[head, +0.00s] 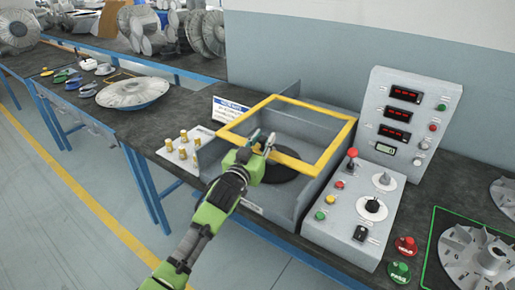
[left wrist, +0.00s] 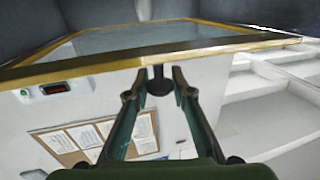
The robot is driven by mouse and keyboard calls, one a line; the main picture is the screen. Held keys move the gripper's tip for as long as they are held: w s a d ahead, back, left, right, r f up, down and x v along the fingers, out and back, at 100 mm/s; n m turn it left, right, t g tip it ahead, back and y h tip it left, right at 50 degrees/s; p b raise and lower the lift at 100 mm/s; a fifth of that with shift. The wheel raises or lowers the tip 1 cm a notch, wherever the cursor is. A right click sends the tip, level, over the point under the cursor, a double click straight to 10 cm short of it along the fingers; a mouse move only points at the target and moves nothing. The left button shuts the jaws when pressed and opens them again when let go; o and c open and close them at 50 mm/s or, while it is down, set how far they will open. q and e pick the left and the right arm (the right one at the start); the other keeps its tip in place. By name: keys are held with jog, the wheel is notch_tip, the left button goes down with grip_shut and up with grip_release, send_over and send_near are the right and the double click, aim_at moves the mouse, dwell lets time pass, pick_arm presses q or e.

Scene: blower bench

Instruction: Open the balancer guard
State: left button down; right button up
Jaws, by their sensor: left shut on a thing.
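The balancer guard (head: 232,122) is a yellow-framed clear panel over the grey balancer box (head: 227,191). Its front bar appears raised and tilted above the box's front edge, and a dark disc (head: 283,174) inside shows below that bar. My left gripper (head: 262,142) is at the middle of the front bar. In the left wrist view, its fingers (left wrist: 160,88) are shut around a dark knob (left wrist: 158,78) under the yellow bar. The fingers hide part of the bar in the head view. My right gripper is not in view.
A control panel (head: 335,222) with buttons and a red mushroom knob stands right of the box. A tray of brass weights (head: 169,153) sits to its left. A metal impeller (head: 476,256) is at the far right, a fan disc (head: 133,92) at the left.

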pick_arm(q)
jog(key=shift+w+d+f, duration=0.15)
jog(key=shift+w, duration=0.05)
jog(key=shift+s, duration=0.15)
jog(key=c, duration=1.9)
grip_release()
jog(key=shift+o, duration=0.9)
jog(key=shift+s+a, duration=0.1)
jog(key=shift+a, duration=0.1)
jog(key=v, duration=1.2)
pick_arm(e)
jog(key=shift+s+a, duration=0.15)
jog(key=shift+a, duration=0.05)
